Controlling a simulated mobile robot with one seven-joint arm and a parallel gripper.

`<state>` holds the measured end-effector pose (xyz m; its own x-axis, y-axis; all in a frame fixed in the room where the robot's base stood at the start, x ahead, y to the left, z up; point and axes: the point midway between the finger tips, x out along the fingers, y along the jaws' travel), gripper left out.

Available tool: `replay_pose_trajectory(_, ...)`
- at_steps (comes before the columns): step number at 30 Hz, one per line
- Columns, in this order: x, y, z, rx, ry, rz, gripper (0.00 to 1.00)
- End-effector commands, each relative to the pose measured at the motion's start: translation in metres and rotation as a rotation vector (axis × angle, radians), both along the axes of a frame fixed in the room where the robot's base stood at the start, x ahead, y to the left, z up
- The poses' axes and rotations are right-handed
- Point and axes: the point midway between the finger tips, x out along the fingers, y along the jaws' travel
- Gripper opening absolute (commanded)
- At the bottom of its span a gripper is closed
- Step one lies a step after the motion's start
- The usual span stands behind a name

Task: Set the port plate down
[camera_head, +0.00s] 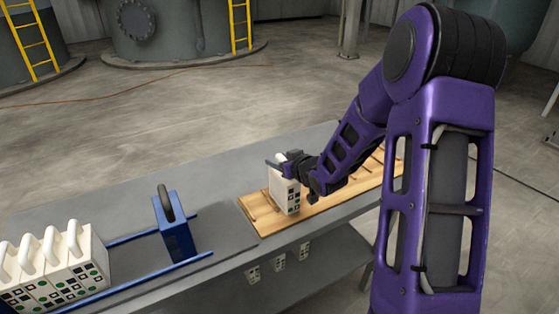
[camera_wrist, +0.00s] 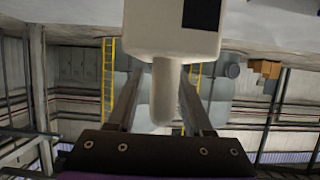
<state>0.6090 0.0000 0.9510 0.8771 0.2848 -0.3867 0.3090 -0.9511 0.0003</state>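The port plate (camera_head: 285,193) is a white block with a pattern of dark squares and dots on its face. In the head view it stands upright on a wooden board (camera_head: 262,216). My gripper (camera_head: 284,167) is at its top. In the wrist view the white plate (camera_wrist: 170,40) is close, and its rounded handle (camera_wrist: 163,95) points toward the palm between my two fingers (camera_wrist: 160,100). The fingers are apart, with a gap showing on both sides of the handle. The far side of the handle is hidden.
A row of similar white plates with handles (camera_head: 42,272) stands at the left end of the grey bench (camera_head: 110,200). A blue block with a dark handle (camera_head: 175,230) stands across blue rails (camera_head: 180,270). Thin sticks lie on the board right of the plate.

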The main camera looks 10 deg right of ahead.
Motion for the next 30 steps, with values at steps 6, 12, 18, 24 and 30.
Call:
replay_pose_trajectory(6,0.000,0.000,0.005,0.000,0.000,0.000,0.51)
replay_pose_trajectory(12,-0.028,-0.010,0.017,-0.001,0.000,-0.003,0.51)
replay_pose_trajectory(18,-0.067,-0.023,0.035,-0.002,-0.001,-0.003,0.51)
replay_pose_trajectory(24,-0.095,-0.032,0.047,-0.002,-0.001,-0.002,0.51)
replay_pose_trajectory(30,-0.105,-0.034,0.050,0.000,-0.001,0.000,0.51)
